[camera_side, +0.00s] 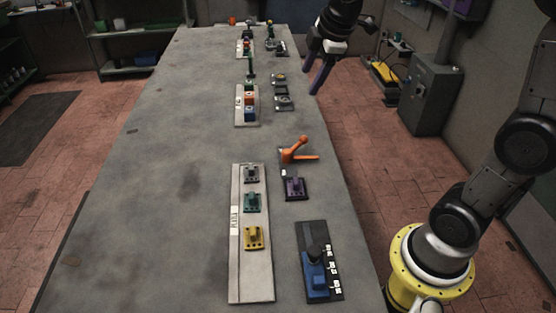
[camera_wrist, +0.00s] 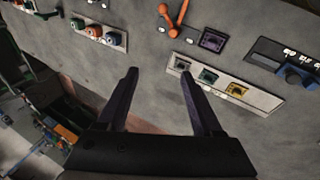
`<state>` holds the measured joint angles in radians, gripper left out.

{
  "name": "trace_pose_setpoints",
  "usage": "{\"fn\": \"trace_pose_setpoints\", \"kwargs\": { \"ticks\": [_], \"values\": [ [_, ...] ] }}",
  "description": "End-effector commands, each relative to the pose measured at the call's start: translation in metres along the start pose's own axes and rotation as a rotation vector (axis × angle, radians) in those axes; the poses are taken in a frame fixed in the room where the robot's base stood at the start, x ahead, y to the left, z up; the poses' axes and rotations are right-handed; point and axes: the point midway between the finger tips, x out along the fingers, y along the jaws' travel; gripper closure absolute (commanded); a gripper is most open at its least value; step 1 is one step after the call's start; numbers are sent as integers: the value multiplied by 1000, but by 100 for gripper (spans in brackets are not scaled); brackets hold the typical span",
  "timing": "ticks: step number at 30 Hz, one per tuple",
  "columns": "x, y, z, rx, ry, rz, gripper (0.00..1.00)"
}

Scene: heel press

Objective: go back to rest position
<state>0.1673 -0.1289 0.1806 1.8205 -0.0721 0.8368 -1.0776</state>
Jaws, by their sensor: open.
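My gripper (camera_side: 319,77) hangs at the top of the side view, beyond the table's right edge, its two dark purple fingers pointing down. In the wrist view my gripper (camera_wrist: 160,75) shows its two fingers spread wide apart with nothing between them. It touches none of the parts on the table. The grey table (camera_side: 165,185) also fills much of the wrist view.
A pale strip (camera_side: 250,285) bears grey, green and yellow parts. Near it are a purple part (camera_side: 294,187), an orange lever (camera_side: 298,152) and a dark plate with a blue device (camera_side: 316,275). A second strip (camera_side: 246,121) lies farther back. The table's left side is clear.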

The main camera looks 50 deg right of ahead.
Motion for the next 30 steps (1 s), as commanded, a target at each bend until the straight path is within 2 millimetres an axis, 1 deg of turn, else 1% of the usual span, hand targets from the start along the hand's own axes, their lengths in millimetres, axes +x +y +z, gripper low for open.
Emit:
{"fn": "trace_pose_setpoints", "kwargs": {
  "ticks": [1, 3, 5, 7, 9, 11, 12, 15, 16, 18, 21, 25, 30],
  "values": [
    [-22, -17, -1, 26, 26, 23, 33],
    [-44, -41, 1, 85, 57, 41, 33],
    [-61, -63, 5, 147, 85, 50, 33],
    [-75, -90, 11, 226, 117, 55, 33],
    [-84, -116, 20, 313, 144, 52, 33],
    [-88, -138, 28, 395, 163, 44, 33],
    [-90, -153, 34, 454, 175, 36, 33],
    [-85, -186, 49, 614, 185, 2, 33],
    [-82, -194, 52, 660, 181, -10, 33],
    [-76, -207, 59, 758, 164, -36, 33],
    [-67, -218, 65, 870, 131, -69, 33],
    [-66, -219, 65, 957, 125, -78, 33],
    [-67, -219, 65, 980, 125, -79, 33]
  ]
}}
